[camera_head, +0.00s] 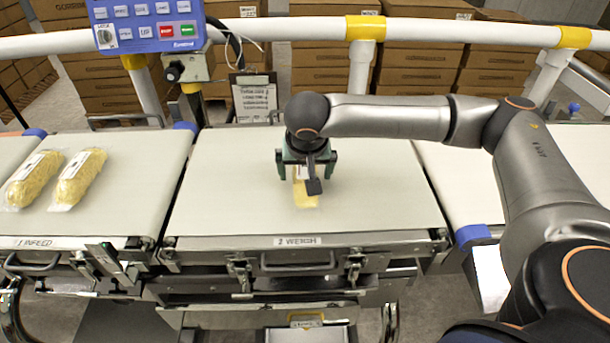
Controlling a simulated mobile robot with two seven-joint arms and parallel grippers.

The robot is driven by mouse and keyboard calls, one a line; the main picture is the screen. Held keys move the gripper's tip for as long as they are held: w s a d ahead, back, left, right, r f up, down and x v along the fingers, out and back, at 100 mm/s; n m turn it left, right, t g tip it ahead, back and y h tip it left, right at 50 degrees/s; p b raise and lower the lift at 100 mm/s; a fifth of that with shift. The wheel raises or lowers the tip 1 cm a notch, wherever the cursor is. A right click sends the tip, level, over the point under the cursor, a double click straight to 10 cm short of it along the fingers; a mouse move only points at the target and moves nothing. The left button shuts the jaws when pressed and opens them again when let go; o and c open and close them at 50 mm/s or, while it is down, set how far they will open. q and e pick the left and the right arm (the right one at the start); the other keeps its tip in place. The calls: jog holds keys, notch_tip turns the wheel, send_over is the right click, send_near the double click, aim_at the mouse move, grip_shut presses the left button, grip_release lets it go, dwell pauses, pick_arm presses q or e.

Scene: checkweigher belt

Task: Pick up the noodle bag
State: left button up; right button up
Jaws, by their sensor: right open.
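A noodle bag (306,199) lies on the weigh belt (230,200) in the middle of the head view. Only its yellow near end and a bit of white label show; the rest is hidden under my right gripper. My right gripper (308,177) is over the bag, its green fingers apart on the left and right of it. I cannot tell whether the fingers touch the bag. Two more noodle bags, a left one (35,179) and a right one (78,178), lie side by side on the infeed belt (120,200). My left gripper is not in view.
A blue control panel (149,25) on a post and a clipboard (254,98) stand behind the belts. A white rail (460,32) runs across the back, before stacked cartons (420,70). The right belt (458,190) is empty where it shows.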

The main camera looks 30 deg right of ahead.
jog(key=shift+w+f, duration=0.1)
jog(key=shift+f, duration=0.1)
grip_shut()
dwell(0.7)
